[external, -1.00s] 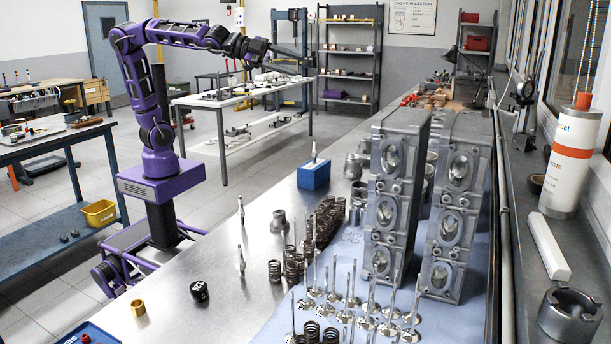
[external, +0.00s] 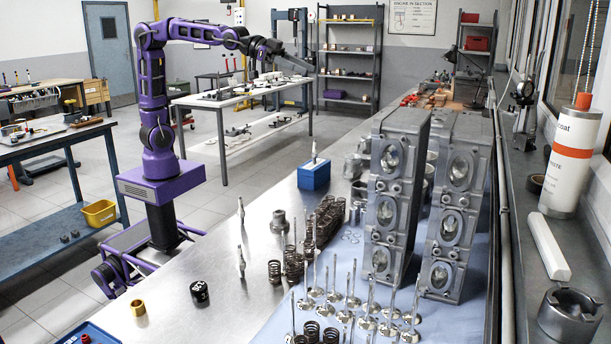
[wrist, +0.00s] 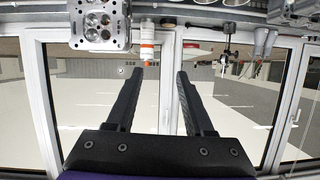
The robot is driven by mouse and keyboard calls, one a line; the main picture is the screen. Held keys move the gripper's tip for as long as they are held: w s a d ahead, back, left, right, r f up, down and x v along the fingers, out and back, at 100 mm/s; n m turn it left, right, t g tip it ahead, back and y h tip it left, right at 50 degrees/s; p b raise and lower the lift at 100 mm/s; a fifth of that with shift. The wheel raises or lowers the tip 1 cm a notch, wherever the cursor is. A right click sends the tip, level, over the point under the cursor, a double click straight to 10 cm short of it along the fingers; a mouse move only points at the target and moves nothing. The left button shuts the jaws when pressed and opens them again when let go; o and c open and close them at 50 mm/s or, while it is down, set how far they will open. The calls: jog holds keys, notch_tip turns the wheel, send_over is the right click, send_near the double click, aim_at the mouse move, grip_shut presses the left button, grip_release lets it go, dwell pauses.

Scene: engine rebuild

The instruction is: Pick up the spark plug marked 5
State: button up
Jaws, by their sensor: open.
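Two slim pale spark plugs stand upright on the metal bench, one farther back (external: 240,211) and one nearer (external: 241,262). A third plug-like piece (external: 314,153) stands in a blue block (external: 314,176). No number can be read on any of them, so I cannot tell which is marked 5. My gripper (external: 308,64) is in the air beyond the bench, well above and away from the plugs. In the wrist view my gripper (wrist: 156,74) has its two fingers apart with nothing between them. No plug can be made out there.
Two tall cylinder heads (external: 395,200) (external: 457,210) stand on a blue mat at right. Several springs and valves (external: 355,305) crowd the bench in front. A black cap (external: 199,292) and a brass ring (external: 137,308) lie at front left. Bare bench surrounds the standing plugs.

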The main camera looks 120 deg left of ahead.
notch_tip(320, 180, down, 8)
jog(key=d+n+g+h, duration=0.2)
jog(key=n, duration=0.3)
jog(key=n+g+h+b, duration=0.3)
jog(key=n+g+h, duration=0.3)
jog(key=n+h, duration=0.85)
send_near(240, 247)
jog(key=d+n+y, duration=0.1)
jog(key=d, duration=0.1)
jog(key=d+n+y+b, duration=0.1)
jog(key=d+n+y, duration=0.1)
jog(key=shift+s+n, duration=0.2)
jog(key=shift+n, duration=0.05)
jog(key=shift+y, duration=0.25)
jog(key=shift+w+x, duration=0.2)
jog(key=shift+x, duration=1.4)
jog(key=shift+w+x, duration=0.25)
jog(key=shift+x, duration=1.4)
jog(key=shift+a+r, duration=0.15)
jog(key=shift+a, duration=0.05)
grip_shut()
